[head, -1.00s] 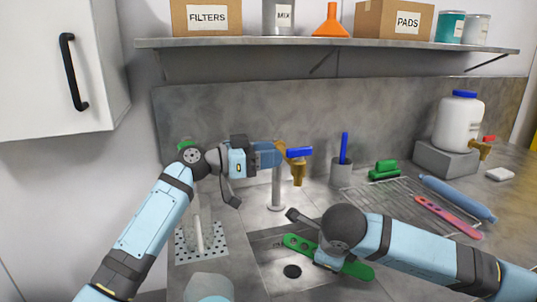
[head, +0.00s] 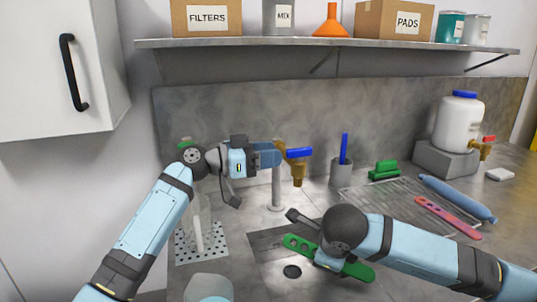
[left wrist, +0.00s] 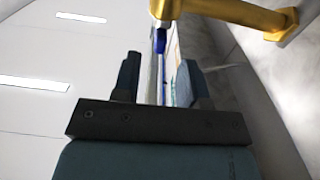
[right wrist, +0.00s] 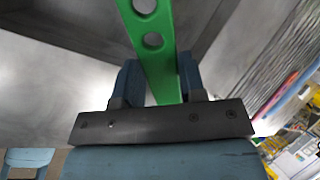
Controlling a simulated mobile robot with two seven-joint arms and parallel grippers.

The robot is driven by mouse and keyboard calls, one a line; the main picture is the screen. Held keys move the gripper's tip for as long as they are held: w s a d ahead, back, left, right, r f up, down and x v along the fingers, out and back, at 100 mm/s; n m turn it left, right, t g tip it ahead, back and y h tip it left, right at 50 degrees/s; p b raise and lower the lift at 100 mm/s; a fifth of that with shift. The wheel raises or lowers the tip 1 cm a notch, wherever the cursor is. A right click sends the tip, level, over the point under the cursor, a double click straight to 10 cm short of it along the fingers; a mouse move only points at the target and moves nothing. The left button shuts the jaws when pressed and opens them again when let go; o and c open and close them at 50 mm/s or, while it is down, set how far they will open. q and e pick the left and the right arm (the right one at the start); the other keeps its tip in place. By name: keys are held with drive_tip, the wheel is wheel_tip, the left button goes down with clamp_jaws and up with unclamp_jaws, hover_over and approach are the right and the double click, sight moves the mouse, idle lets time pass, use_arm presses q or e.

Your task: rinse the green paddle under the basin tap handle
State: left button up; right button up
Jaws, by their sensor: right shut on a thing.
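The green paddle (head: 355,270) is held over the sink basin (head: 262,243). Its end with holes points up and left in the head view. My right gripper (right wrist: 158,85) is shut on the green paddle (right wrist: 160,50), which passes between its fingers in the right wrist view. The brass tap (head: 298,173) with its blue handle (head: 299,152) stands above and left of the paddle. My left gripper (head: 274,154) is open beside the handle. In the left wrist view its fingers (left wrist: 160,80) are apart, with the blue handle (left wrist: 160,42) beyond the gap. No water stream shows.
A wire rack (head: 385,205) with a red paddle (head: 447,217) and blue roller (head: 457,198) lies right of the basin. A grey cup (head: 341,173) and green brush (head: 384,170) stand behind. A white jug (head: 459,122) is at the back right. A shelf (head: 330,42) hangs above.

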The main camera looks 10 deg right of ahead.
drive_tip(key=shift+s+a+r+p, duration=0.2)
drive_tip(key=shift+s+r, duration=0.45)
drive_tip(key=shift+s, duration=0.1)
drive_tip(key=shift+s+a+r+p, duration=0.2)
drive_tip(key=shift+s+a+r, duration=0.05)
drive_tip(key=shift+s+r, duration=0.4)
drive_tip(key=shift+s+a+r+p, duration=0.2)
drive_tip(key=shift+s+r, duration=0.4)
drive_tip(key=shift+s, duration=0.2)
